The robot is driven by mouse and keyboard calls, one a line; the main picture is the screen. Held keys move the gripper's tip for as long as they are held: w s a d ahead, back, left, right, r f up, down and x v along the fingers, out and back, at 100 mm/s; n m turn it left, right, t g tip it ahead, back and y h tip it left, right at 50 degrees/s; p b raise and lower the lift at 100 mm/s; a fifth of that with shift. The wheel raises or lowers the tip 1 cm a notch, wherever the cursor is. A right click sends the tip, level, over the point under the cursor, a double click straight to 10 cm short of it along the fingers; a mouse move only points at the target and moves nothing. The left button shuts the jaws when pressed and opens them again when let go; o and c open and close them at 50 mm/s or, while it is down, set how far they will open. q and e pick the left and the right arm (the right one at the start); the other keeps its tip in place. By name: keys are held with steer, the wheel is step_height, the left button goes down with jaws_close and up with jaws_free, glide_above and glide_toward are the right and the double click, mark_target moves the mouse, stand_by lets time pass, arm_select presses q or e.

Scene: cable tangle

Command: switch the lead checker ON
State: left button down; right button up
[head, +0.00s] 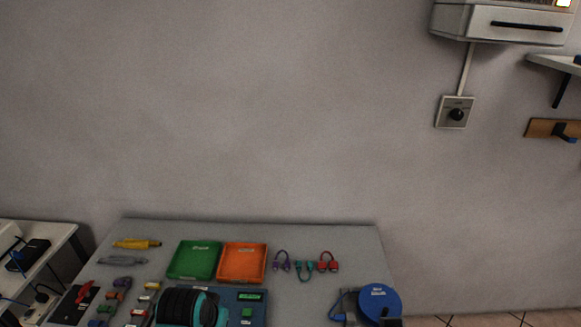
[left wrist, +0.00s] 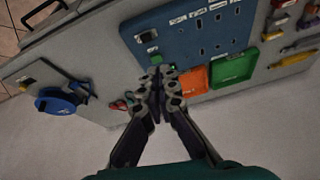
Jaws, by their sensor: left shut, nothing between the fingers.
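The blue panel (head: 258,320) with a small display (head: 251,296) and a green button (head: 247,312) lies on the grey table; it looks like the lead checker. The display strip looks green, but its text is too small to read. The left wrist view also shows the panel (left wrist: 180,40), its sockets and the green button (left wrist: 155,58). My left gripper (left wrist: 157,76) is shut and empty, its tips close to the button in that view; whether they touch it I cannot tell. In the head view my left arm hides the panel's left part. My right gripper is not in view.
A green tray (head: 194,279) and an orange tray (head: 243,282) lie behind the panel. Purple, teal and red leads (head: 328,262) lie right of them. A blue reel (head: 380,303) sits at the table's right. Small coloured blocks and a yellow tool (head: 137,244) are left. A knob (head: 457,114) is on the wall.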

arm_select(q)
steer(key=shift+s+a+n+t+b, duration=0.25)
steer(key=shift+s+n+t, duration=0.15)
steer(key=shift+s, duration=0.25)
steer(key=shift+s+a+n+t+b, duration=0.2)
steer(key=shift+s+n+t+b, duration=0.15)
steer(key=shift+s, duration=0.35)
steer(key=shift+s+a+n+t+b, duration=0.25)
steer(key=shift+s+t, duration=0.2)
steer(key=shift+s, duration=0.2)
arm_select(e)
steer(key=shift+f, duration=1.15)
